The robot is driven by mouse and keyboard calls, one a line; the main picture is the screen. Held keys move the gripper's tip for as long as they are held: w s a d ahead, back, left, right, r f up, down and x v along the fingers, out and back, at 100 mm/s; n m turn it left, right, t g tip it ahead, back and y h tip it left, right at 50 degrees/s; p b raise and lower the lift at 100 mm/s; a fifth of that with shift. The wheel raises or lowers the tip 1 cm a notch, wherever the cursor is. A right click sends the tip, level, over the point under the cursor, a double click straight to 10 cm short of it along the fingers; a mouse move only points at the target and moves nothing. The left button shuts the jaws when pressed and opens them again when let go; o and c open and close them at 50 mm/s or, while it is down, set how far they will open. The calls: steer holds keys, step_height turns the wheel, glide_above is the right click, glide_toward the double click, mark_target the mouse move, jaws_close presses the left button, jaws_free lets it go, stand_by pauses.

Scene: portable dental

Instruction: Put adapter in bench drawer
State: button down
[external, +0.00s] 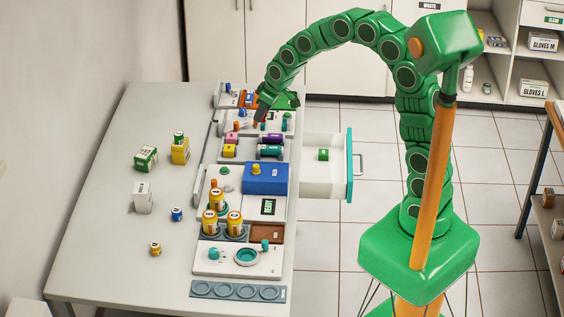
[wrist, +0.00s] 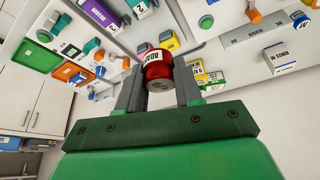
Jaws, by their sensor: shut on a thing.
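The adapter (wrist: 158,68) is a small red cylinder with a white label, seen in the wrist view between the two grey fingers. My gripper (wrist: 158,80) is shut on it. In the external view my gripper (external: 262,108) is over the far part of the bench, above the instrument panels; the adapter is too small there to make out clearly. The bench drawer (external: 349,166) has a turquoise front and stands pulled out from the right side of the bench, nearer the camera and right of my gripper.
Panels with bottles (external: 217,200), a blue box (external: 265,178) and knobs line the right part of the bench (external: 105,200). Green (external: 146,158), yellow (external: 180,152) and white (external: 142,197) boxes stand at left. Tiled floor lies open beyond the drawer.

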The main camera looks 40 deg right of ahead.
steer(key=s+d+f+n+g+y, duration=0.1)
steer(key=s+d+n+g+y, duration=0.1)
steer(key=s+d+n, duration=1)
steer(key=s+d+n+g, duration=0.25)
steer(key=s+d, duration=0.35)
steer(key=s, duration=0.5)
glide_above(322, 174)
steer(key=s+a, duration=0.3)
steer(key=shift+y, duration=0.3)
steer(key=shift+f, duration=14.9)
steer(key=shift+f, duration=0.1)
steer(key=c, duration=0.8)
jaws_free()
